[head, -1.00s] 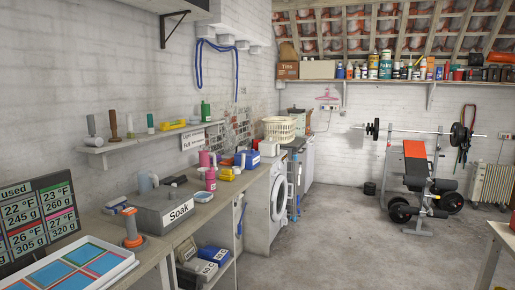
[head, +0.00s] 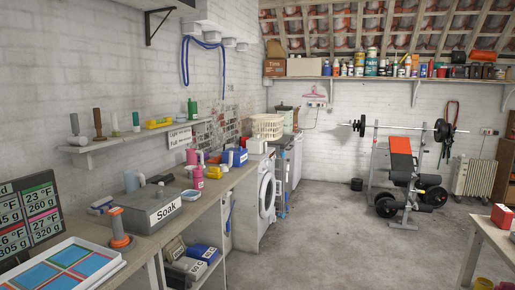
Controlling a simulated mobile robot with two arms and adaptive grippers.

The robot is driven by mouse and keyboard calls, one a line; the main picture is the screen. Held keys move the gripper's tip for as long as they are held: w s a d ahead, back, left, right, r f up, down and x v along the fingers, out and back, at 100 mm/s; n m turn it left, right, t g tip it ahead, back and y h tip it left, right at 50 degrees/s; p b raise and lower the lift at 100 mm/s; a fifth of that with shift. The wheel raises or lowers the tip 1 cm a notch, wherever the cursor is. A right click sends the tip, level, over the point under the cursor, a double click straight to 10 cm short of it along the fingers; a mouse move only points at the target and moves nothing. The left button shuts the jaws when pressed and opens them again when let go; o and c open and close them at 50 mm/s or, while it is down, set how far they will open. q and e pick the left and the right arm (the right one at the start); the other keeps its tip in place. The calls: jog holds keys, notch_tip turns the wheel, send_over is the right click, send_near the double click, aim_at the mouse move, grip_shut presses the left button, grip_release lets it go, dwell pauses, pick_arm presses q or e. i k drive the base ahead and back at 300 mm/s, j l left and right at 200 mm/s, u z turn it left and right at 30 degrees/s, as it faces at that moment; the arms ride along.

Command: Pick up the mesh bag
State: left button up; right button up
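I cannot make out a mesh bag anywhere in the head view. Neither of my grippers shows in this view. On the left, a long wooden workbench (head: 158,240) runs along the brick wall. On it stand a grey box marked Soak (head: 153,208), an orange-based cylinder (head: 120,235), a pink bottle (head: 198,178) and a blue container (head: 236,157). A white basket (head: 267,127) stands at the far end, near the washing machine (head: 266,198).
Blue and grey boxes (head: 203,253) sit under the bench. A weight bench (head: 403,170) and a radiator (head: 473,178) stand at the back right. A table (head: 490,236) with a red box (head: 502,216) is at the right edge. The middle floor (head: 330,245) is clear.

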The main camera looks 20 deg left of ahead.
aim_at(258, 147)
jog(key=z, duration=0.3)
jog(key=i+j+u, duration=0.1)
jog(key=i, duration=0.85)
jog(key=i+u, duration=0.1)
jog(key=i, duration=0.8)
jog(key=i+l+u, duration=0.1)
jog(key=i, duration=0.85)
jog(key=i+l+u, duration=0.1)
jog(key=i, duration=0.8)
jog(key=i+u, duration=0.2)
jog(key=i, duration=0.35)
jog(key=i+u, duration=0.25)
jog(key=i, duration=0.25)
jog(key=i+l+u, duration=0.2)
jog(key=i, duration=0.35)
jog(key=i+l+u, duration=0.1)
jog(key=i+u, duration=0.15)
jog(key=i, duration=0.25)
jog(key=i+l+u, duration=0.1)
jog(key=i+u, duration=0.3)
jog(key=i, duration=0.75)
